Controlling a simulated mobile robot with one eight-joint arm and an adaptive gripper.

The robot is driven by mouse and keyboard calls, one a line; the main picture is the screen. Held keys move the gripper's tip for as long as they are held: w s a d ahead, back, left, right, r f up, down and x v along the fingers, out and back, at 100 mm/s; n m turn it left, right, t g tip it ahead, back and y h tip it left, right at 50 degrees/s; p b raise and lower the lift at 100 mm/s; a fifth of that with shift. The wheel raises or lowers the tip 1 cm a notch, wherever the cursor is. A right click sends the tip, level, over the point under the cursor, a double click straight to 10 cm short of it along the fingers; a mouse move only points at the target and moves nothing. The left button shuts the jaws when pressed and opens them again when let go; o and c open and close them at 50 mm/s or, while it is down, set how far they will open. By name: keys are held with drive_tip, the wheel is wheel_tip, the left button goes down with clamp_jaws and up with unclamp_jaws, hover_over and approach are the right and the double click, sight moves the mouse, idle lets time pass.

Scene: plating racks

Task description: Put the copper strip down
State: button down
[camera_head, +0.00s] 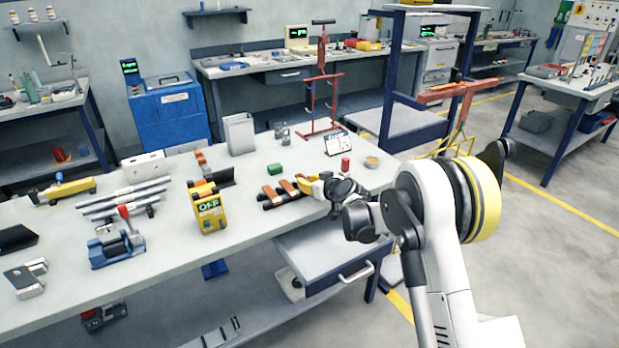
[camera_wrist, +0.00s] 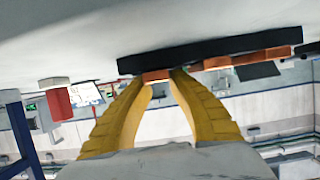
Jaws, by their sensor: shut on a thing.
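My gripper (camera_head: 318,189) is at the right end of a low black rack on the workbench, its yellow fingers closed together. In the wrist view, my gripper (camera_wrist: 157,76) is shut on the end of a copper strip (camera_wrist: 156,74), right beside the black bar of the rack (camera_wrist: 190,53). In the head view this strip (camera_head: 304,187) is partly hidden by the fingers. I cannot tell whether it rests on the rack. More copper strips (camera_head: 271,194) lie across the rack to the left of my gripper, and they also show in the wrist view (camera_wrist: 262,56).
A yellow and black box marked OFF (camera_head: 208,210) stands left of the rack. A red cylinder (camera_head: 345,164), a small bowl (camera_head: 372,162) and a sign card (camera_head: 338,146) are behind my gripper. Bare bench (camera_head: 250,228) lies in front.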

idle(0.3)
drive_tip(key=shift+f, duration=0.2)
drive_tip(key=c, duration=1.3)
unclamp_jaws()
drive_tip(key=shift+c, duration=0.2)
drive_tip(key=shift+r, duration=0.1)
drive_tip(key=shift+s+d+r+p, duration=0.15)
drive_tip(key=shift+s+d+p, duration=0.05)
drive_tip(key=shift+p, duration=0.1)
drive_tip(key=p+v, duration=0.1)
drive_tip(key=v, duration=0.4)
drive_tip(key=p+v, duration=0.2)
drive_tip(key=v, duration=0.3)
drive_tip(key=shift+s, duration=0.2)
